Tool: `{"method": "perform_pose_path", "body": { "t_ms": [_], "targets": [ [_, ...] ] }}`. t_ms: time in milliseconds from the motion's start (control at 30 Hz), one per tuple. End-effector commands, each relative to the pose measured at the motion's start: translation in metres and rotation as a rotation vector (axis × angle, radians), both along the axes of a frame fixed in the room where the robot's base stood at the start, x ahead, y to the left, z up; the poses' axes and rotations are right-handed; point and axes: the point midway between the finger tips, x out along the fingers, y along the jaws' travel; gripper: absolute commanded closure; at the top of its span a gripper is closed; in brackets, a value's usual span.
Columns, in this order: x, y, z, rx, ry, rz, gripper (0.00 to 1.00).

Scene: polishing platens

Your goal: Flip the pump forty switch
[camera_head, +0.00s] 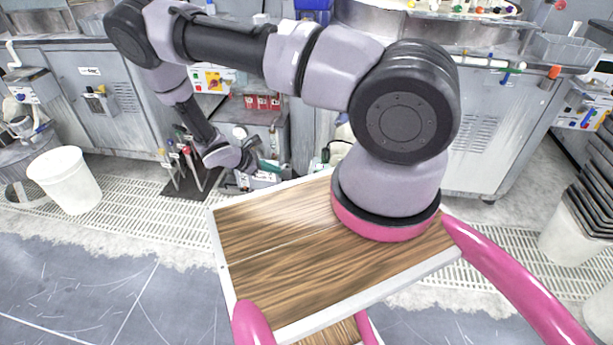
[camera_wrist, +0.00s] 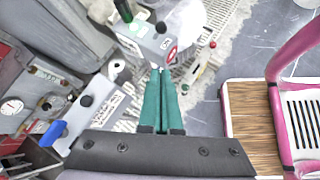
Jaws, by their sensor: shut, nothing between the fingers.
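My gripper (camera_wrist: 160,72) is shut and empty in the wrist view, its two teal fingers side by side. Its tips appear over the near edge of a grey switch box (camera_wrist: 140,36) with a black knob, printed labels and a red ring mark; contact cannot be told. A second grey box (camera_wrist: 90,122) with a black knob (camera_wrist: 87,101) and printed labels lies left of the fingers. I cannot read which switch is pump forty. In the head view, my gripper (camera_head: 272,166) is small, beside the grey pump unit (camera_head: 262,122) at the back; the switches are not clear there.
A wood-topped cart (camera_head: 290,250) with pink rails stands in front. A white bucket (camera_head: 65,180) stands at left on the grating. Long-handled tools (camera_head: 187,160) stand left of my gripper. Grey machines (camera_head: 90,85) line the back. A blue handle (camera_wrist: 53,133) is near the second box.

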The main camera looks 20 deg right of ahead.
Motion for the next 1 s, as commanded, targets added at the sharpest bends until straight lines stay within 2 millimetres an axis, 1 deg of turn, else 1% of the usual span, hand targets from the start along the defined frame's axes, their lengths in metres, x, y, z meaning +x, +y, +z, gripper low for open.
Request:
{"method": "perform_pose_path", "body": {
  "t_ms": [33,100,200,533,667,767,867,1000],
  "targets": [
    [-0.003,-0.002,-0.009,-0.016,0.015,0.024,1.0],
    [-0.004,-0.005,-0.017,-0.031,0.028,0.048,1.0],
    [-0.006,-0.007,-0.022,-0.041,0.038,0.066,1.0],
    [-0.006,-0.007,-0.023,-0.042,0.04,0.069,1.0],
    [-0.005,-0.012,-0.027,-0.043,0.04,0.068,1.0],
    [-0.004,-0.021,-0.034,-0.044,0.04,0.067,1.0],
    [-0.002,-0.036,-0.046,-0.044,0.042,0.067,1.0],
    [0.001,-0.06,-0.065,-0.045,0.041,0.066,1.0]
  ]
}}
